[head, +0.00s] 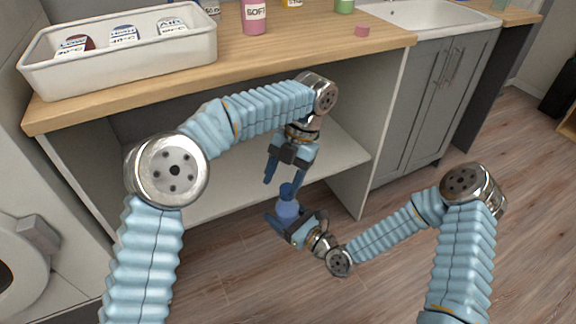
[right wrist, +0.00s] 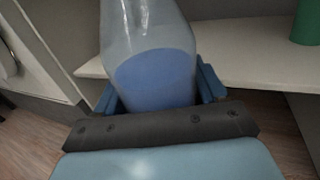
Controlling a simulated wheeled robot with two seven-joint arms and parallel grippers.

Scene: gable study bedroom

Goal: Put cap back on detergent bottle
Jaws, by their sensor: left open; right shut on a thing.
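The detergent bottle (head: 287,209), clear with blue liquid, is held in front of the shelf by my right gripper (head: 293,218), which is shut on it. In the right wrist view the bottle (right wrist: 152,75) stands between the fingers (right wrist: 158,90), its top cut off by the frame. A darker blue cap-like piece (head: 288,190) shows at the bottle's top; I cannot tell whether it is seated there. My left gripper (head: 285,178) points down just above it, open, with its fingers apart.
The wooden counter (head: 130,98) holds a white basket (head: 110,68) of containers, a pink SOFT bottle (head: 255,15) and a small pink cap (head: 362,30). A white shelf (head: 335,160) lies behind the grippers. A green object (right wrist: 306,22) stands on it. A sink (head: 425,12) is at right.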

